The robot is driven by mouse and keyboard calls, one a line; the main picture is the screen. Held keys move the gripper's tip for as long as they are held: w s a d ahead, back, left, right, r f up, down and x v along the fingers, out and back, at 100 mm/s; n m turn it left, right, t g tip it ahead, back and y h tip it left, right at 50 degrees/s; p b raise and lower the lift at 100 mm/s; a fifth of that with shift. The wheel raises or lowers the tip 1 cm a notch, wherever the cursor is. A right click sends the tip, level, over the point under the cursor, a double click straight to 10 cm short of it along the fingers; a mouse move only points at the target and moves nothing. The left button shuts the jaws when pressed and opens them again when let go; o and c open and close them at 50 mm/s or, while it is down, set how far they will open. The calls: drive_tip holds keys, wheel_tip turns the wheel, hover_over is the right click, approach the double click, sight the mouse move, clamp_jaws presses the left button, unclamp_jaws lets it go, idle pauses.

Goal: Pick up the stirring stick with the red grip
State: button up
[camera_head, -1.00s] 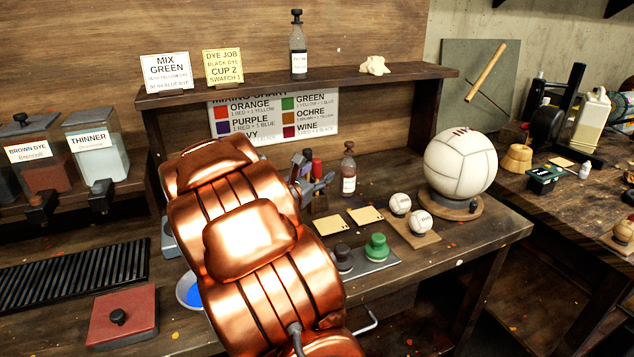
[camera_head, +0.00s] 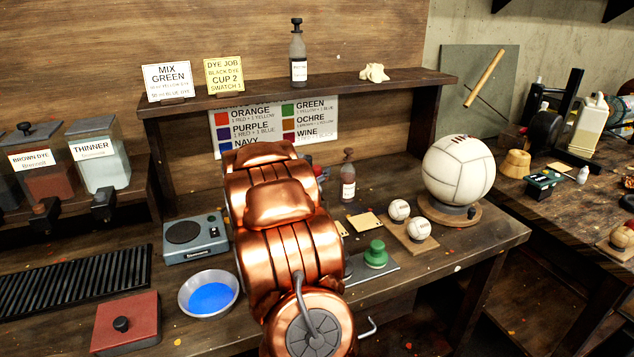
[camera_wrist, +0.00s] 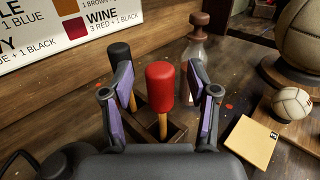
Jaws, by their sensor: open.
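The stirring stick with the red grip (camera_wrist: 160,86) stands upright in a small dark wooden holder (camera_wrist: 177,132) in the wrist view. My gripper (camera_wrist: 164,92) is open, with one purple-padded finger on each side of the red grip. Gaps show between the grip and both fingers. A stick with a black grip (camera_wrist: 119,56) stands just left of it, partly behind the left finger. In the head view my copper arm hides the sticks and most of the gripper.
A dropper bottle (camera_wrist: 193,65) stands close behind the right finger; it also shows in the head view (camera_head: 348,180). A swatch card (camera_wrist: 250,142) and small balls lie to the right. A blue dye bowl (camera_head: 208,294) and a scale (camera_head: 194,240) sit left of my arm.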

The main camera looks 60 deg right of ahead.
drive_tip(key=shift+d, duration=0.6)
drive_tip(key=shift+w, duration=0.1)
clamp_jaws()
